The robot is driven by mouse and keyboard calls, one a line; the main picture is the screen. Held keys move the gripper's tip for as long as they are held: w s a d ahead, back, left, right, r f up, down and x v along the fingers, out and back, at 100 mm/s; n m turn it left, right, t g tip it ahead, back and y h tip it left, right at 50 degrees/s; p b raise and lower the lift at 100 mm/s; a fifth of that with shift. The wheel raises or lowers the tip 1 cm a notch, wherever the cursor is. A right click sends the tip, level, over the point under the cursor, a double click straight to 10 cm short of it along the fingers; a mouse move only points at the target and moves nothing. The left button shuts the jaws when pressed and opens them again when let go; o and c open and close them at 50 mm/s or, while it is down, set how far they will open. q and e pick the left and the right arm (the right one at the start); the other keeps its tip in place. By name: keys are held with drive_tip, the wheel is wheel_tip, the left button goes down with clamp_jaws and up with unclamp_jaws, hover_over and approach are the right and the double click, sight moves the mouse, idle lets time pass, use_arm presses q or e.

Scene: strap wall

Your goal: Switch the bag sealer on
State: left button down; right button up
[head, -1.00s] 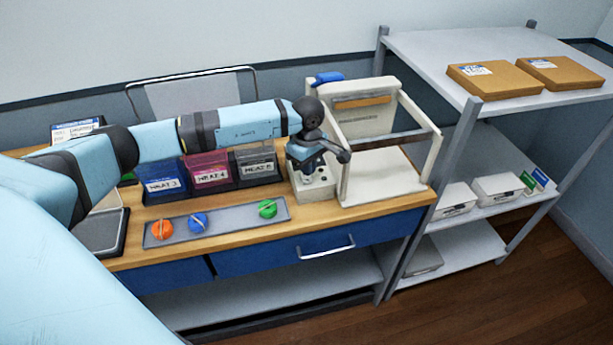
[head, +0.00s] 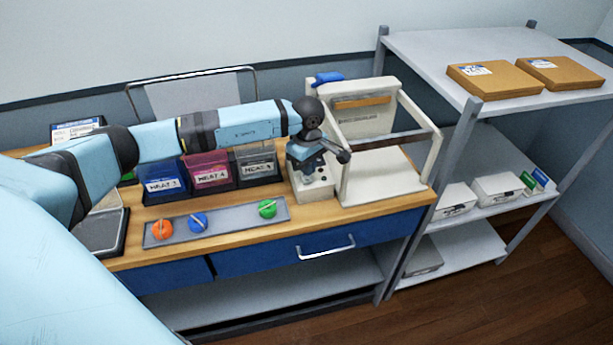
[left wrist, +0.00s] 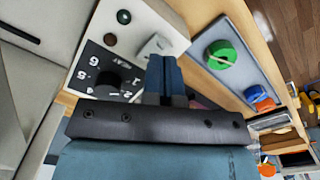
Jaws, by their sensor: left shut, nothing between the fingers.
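The bag sealer (head: 352,186) is a cream frame with a grey bar at the right end of the bench. Its control box (head: 316,192) stands at its left side. In the left wrist view the box's top shows a black dial (left wrist: 107,83) on a numbered plate, a dark green lamp (left wrist: 124,17), a dark red lamp (left wrist: 110,40) and a pale grey switch (left wrist: 150,46). My left gripper (head: 310,172) is shut and empty, just above the box. In the left wrist view its fingertips (left wrist: 166,62) are beside the switch; I cannot tell whether they touch it.
A grey tray (head: 217,222) with orange, blue and green knobs lies in front of several labelled bins (head: 211,170). A shelf rack (head: 425,50) with cardboard boxes stands to the right. The bench's front edge by the drawer handle (head: 326,248) is clear.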

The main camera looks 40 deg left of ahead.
sight(307, 180)
use_arm(q)
drive_tip(key=shift+f+b, duration=1.25)
drive_tip(key=shift+f, duration=0.25)
idle(0.6)
drive_tip(key=shift+s+r, duration=0.1)
drive_tip(key=shift+r+p, duration=0.45)
drive_tip(key=shift+r, duration=0.35)
drive_tip(key=shift+r+p, duration=1.05)
drive_tip(key=shift+r, duration=1.6)
